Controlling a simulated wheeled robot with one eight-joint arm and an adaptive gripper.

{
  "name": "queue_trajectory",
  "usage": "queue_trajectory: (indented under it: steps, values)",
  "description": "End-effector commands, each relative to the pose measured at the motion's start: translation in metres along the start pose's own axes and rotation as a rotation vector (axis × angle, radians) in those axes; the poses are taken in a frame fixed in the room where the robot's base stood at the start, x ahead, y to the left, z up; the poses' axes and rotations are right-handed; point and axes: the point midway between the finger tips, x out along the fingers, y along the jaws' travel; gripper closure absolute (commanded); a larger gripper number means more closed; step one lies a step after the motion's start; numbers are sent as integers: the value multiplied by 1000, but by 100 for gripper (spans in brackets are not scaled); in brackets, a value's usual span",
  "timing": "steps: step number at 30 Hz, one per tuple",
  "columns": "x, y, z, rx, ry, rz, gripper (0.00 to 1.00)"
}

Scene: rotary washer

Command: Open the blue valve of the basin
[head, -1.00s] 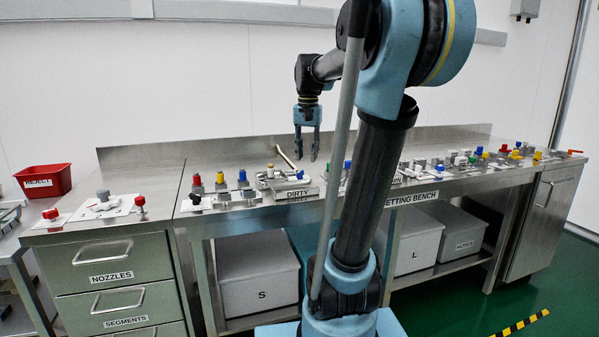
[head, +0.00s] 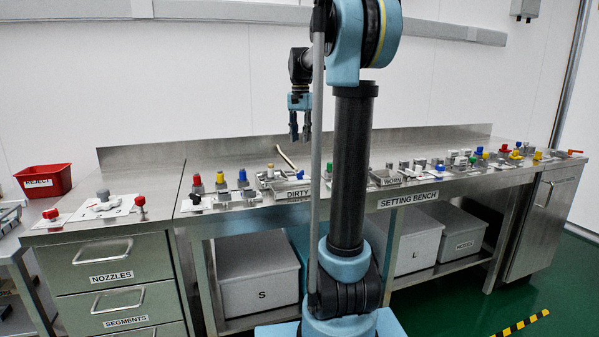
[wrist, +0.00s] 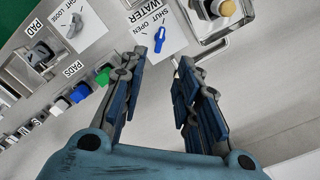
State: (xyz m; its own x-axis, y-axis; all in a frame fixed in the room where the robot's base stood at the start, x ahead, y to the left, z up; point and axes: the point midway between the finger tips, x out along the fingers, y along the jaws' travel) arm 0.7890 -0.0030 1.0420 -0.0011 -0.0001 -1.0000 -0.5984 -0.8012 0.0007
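In the wrist view, the blue valve lever (wrist: 160,39) sits on a white plate (wrist: 172,45) marked WATER, OPEN and SHUT. It lies beside a metal basin (wrist: 222,40) at the top. I cannot tell which word the lever points to. My gripper (wrist: 163,58) is open and empty. Its fingertips appear just below and either side of the lever, with no visible contact. In the head view my gripper (head: 300,139) hangs above the back of the bench. A small blue spot by the DIRTY tray (head: 292,192) may be the valve; it is too small to be sure.
A red REJECT bin (head: 43,180) stands far left.

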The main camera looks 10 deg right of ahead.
Motion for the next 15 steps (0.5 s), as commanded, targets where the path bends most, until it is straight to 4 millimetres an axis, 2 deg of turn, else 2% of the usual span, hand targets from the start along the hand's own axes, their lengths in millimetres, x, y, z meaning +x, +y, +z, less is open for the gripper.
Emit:
queue_trajectory:
  steps: [15]
  values:
    - [92,0,0,0,0,0,70]
